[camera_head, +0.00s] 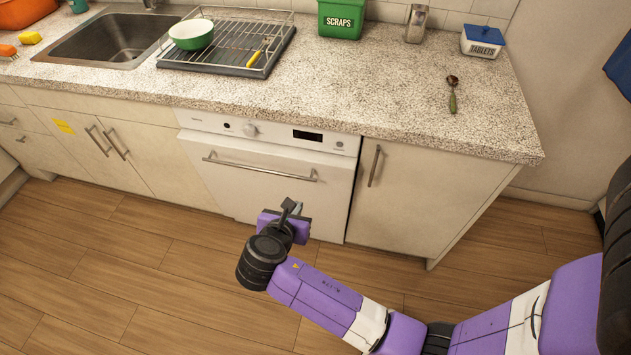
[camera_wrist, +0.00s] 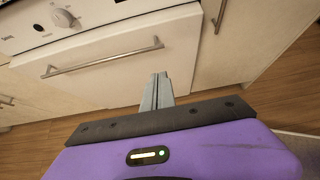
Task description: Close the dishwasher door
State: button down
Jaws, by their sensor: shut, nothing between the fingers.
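The white dishwasher (camera_head: 263,170) is built in under the counter, with a control panel on top and a metal bar handle (camera_head: 259,168) across its door. The door looks upright and about flush with the cabinets; I cannot tell if a small gap remains at its top. My gripper (camera_head: 292,208) is in front of the lower right part of the door, below the handle, with its fingers together and empty. In the wrist view the fingers (camera_wrist: 157,92) point at the door (camera_wrist: 110,80), below and right of the handle (camera_wrist: 103,58). Contact with the door cannot be told.
Cabinets flank the dishwasher, the right one (camera_head: 410,195) with a vertical handle. The countertop (camera_head: 380,90) above holds a dish rack (camera_head: 230,52), a green scraps bin (camera_head: 340,18) and a spoon (camera_head: 453,95). The wooden floor (camera_head: 150,260) in front is clear.

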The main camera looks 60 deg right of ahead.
jog(key=d+r+x, duration=0.1)
jog(key=x, duration=1.2)
jog(key=shift+w+b, duration=0.25)
jog(key=shift+b, duration=0.15)
jog(key=shift+d, duration=0.15)
